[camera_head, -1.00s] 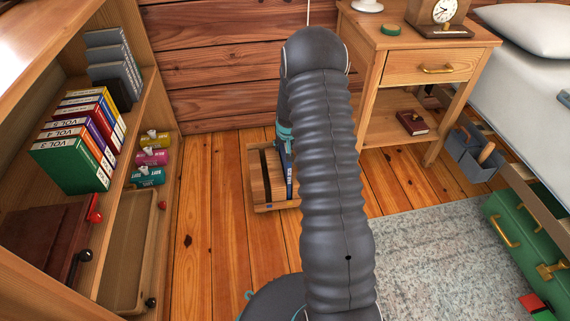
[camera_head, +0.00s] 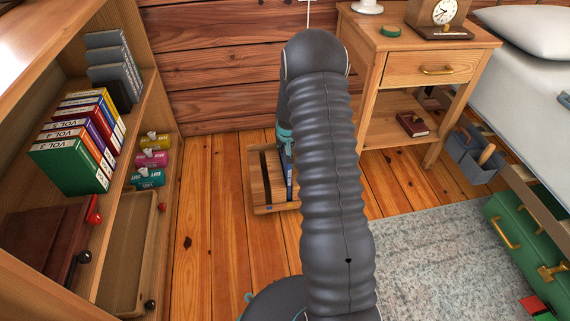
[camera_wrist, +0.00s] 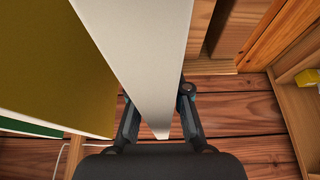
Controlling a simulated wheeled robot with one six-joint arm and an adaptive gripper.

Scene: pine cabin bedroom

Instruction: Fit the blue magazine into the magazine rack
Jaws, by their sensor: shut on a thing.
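The wooden magazine rack (camera_head: 262,207) stands on the plank floor, left of my arm, with a dark slot showing. The blue magazine (camera_head: 290,182) is a narrow upright blue strip at the rack's right side, partly behind my arm. I cannot tell how deep it sits. My gripper (camera_wrist: 157,105) is shut on it: in the wrist view a long pale edge (camera_wrist: 140,45) runs between the two fingers.
An olive panel (camera_wrist: 45,70) with a pale edge and a green one below it fill the wrist view's left. A bookcase (camera_head: 150,85) with binders stands at left. A nightstand (camera_head: 400,90) stands at right behind, by the bed (camera_head: 530,85). Floor left of the rack is clear.

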